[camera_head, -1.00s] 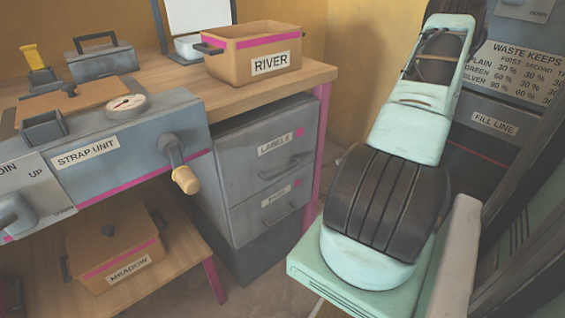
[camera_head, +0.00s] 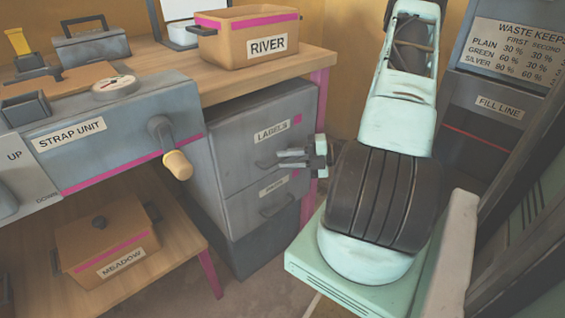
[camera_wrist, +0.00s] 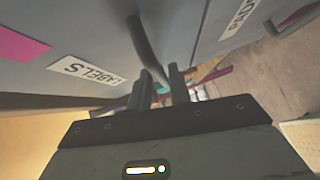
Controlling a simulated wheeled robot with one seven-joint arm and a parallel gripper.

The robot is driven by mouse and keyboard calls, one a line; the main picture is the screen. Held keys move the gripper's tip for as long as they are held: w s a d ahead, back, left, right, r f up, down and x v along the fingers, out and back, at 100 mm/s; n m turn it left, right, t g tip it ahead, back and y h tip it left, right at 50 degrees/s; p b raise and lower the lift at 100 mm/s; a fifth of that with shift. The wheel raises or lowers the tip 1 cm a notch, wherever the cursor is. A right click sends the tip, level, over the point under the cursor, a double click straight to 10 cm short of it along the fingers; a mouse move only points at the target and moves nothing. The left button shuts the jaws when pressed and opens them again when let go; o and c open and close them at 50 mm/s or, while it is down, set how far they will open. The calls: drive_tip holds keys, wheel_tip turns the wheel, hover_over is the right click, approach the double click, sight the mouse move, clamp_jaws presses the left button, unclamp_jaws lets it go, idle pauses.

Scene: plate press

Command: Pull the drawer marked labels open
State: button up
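The labels drawer (camera_head: 240,133) is the upper drawer of a grey cabinet under the bench, its front flush with the drawer below. Its label (camera_head: 271,132) reads LABELS; it also shows in the wrist view (camera_wrist: 86,71). The dark bar handle (camera_head: 264,164) is partly hidden by my fingers in the head view. My gripper (camera_head: 282,158) is at the right part of this handle. In the wrist view the handle (camera_wrist: 146,45) runs down to the gap between my fingertips (camera_wrist: 160,82). The fingers stand apart; I cannot tell whether they touch the handle.
A lower drawer with its own handle (camera_head: 277,206) sits directly below. The strap unit's crank (camera_head: 176,163) juts out to the left. A pink bench leg (camera_head: 321,95) stands right of the cabinet. A RIVER box (camera_head: 230,44) sits on the bench above.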

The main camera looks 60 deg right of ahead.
drive_tip(key=shift+x, duration=0.85)
drive_tip(key=shift+c, duration=0.3)
clamp_jaws()
drive_tip(key=shift+s, duration=0.1)
